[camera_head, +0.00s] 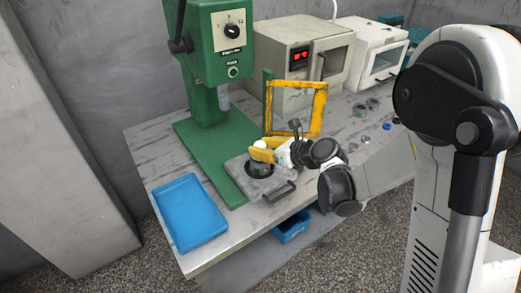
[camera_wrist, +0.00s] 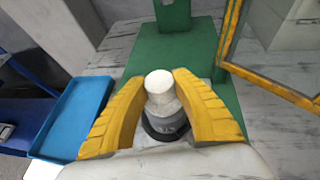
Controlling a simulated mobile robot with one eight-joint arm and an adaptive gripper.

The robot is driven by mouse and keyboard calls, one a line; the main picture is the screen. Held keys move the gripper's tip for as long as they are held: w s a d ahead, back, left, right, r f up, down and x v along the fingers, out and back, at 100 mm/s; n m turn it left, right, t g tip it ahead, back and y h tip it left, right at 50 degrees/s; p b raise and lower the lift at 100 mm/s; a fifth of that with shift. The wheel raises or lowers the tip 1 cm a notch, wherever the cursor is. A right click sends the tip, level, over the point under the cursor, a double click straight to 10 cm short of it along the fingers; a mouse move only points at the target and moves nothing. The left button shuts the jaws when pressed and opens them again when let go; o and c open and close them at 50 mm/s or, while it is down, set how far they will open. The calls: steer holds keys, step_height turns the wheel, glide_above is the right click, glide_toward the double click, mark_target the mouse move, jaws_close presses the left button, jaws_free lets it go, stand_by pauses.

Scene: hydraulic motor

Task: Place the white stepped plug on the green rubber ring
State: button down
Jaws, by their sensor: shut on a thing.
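My gripper (camera_head: 262,150) has yellow fingers, which also show in the wrist view (camera_wrist: 160,80). They are shut on the white stepped plug (camera_wrist: 159,86), one finger on each side. The plug is upright, with its narrower round top toward the camera and a wider grey-white part below. In the head view, the plug's white top (camera_head: 260,144) shows between the fingers. A dark round part (camera_wrist: 165,132) shows around and below the plug; I cannot tell whether the plug touches it. I cannot make out the green rubber ring in either view.
A grey plate with a handle (camera_head: 278,192) lies under my gripper on the green press base (camera_head: 226,150). A yellow frame (camera_head: 322,100) stands close behind. A blue tray (camera_head: 188,212) is at left. Several small round parts (camera_head: 372,103) lie at right near two ovens (camera_head: 300,55).

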steer(key=shift+f, duration=0.15)
steer(key=c, duration=1.1)
jaws_free()
steer(key=shift+r, duration=0.2)
